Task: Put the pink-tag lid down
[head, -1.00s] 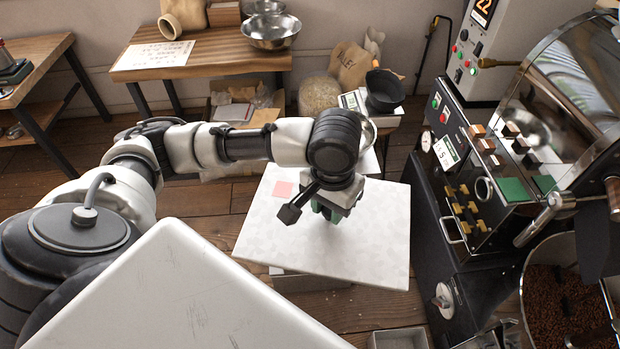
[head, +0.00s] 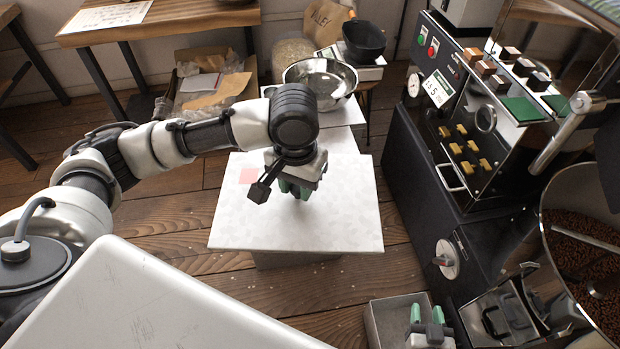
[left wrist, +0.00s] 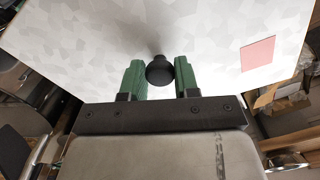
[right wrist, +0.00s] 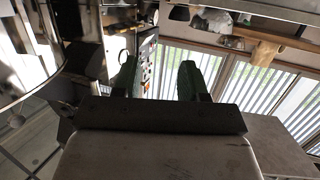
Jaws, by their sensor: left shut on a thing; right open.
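The pink-tag lid (head: 330,225) is a broad white mottled panel with a pink square (head: 249,176) near its left edge. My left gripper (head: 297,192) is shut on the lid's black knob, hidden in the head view. The left wrist view shows the round knob (left wrist: 160,70) between the green fingers, with the lid (left wrist: 90,40) spread beyond. A grey box (head: 300,260) shows under the lid's front edge; I cannot tell whether they touch. My right gripper (head: 427,314) is open and empty at the bottom of the head view, and its spread fingers show in the right wrist view (right wrist: 158,82).
A steel bowl (head: 320,80) stands behind the lid, near a scale with a black pan (head: 364,38). The roaster (head: 470,140) stands to the right. A grey open bin (head: 385,322) is by my right gripper. Bare floor (head: 330,295) lies in front of the lid.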

